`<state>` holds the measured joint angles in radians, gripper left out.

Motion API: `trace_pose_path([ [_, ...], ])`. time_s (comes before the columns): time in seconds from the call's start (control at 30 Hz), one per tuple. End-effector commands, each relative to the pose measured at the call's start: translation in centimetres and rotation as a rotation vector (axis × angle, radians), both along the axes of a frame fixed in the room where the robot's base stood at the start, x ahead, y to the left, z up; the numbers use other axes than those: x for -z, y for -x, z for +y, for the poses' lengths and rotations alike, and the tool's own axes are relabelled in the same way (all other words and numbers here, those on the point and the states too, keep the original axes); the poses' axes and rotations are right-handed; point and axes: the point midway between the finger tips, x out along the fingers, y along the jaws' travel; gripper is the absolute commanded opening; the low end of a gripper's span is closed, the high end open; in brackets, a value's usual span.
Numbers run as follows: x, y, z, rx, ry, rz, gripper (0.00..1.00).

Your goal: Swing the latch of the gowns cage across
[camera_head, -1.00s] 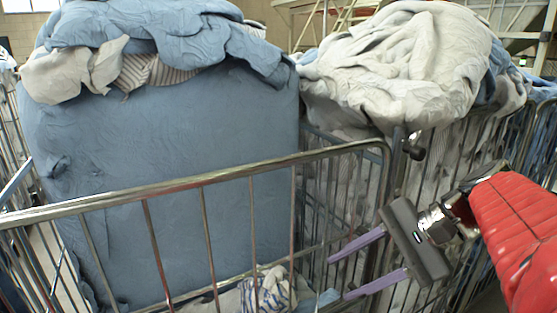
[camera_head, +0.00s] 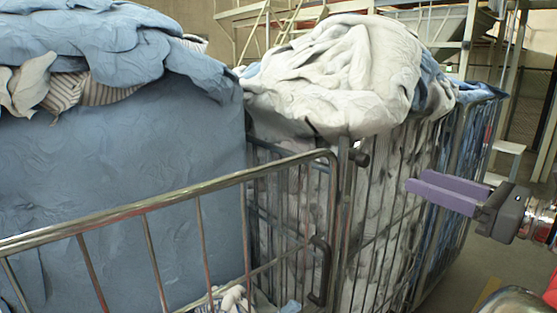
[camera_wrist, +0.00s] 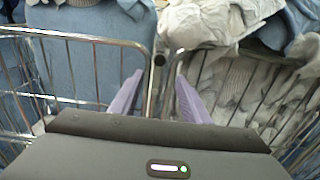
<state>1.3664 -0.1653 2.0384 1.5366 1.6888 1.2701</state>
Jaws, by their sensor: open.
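Two wire cages stand side by side. The near left cage (camera_head: 203,184) holds a large blue bundle, and the right cage (camera_head: 385,232) is heaped with pale and blue cloth. No label shows which is the gowns cage. A dark curved handle (camera_head: 320,270) hangs lower on the near cage's corner. I cannot tell which one is the latch. My gripper (camera_head: 417,182) is open and empty, its purple fingers apart.
Pale crumpled cloth (camera_head: 340,75) bulges over the right cage's top near the knob. Blue and striped cloth (camera_head: 110,80) tops the left bundle. Open floor (camera_head: 480,262) shows at right. Metal stairs and racking (camera_head: 440,25) stand behind.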

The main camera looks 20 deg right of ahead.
Motion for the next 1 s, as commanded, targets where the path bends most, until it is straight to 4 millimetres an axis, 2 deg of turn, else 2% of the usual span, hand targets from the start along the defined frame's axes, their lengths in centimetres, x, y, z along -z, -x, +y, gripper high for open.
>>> trace_pose_path([
  [0.27, 0.0, -0.2, 0.2, -0.004, 0.003, 0.001, 0.42],
  [0.43, 0.0, -1.0, 0.5, -0.007, 0.003, 0.001, 0.42],
  [1.0, 0.0, -6.7, 2.6, -0.011, 0.004, 0.001, 0.42],
])
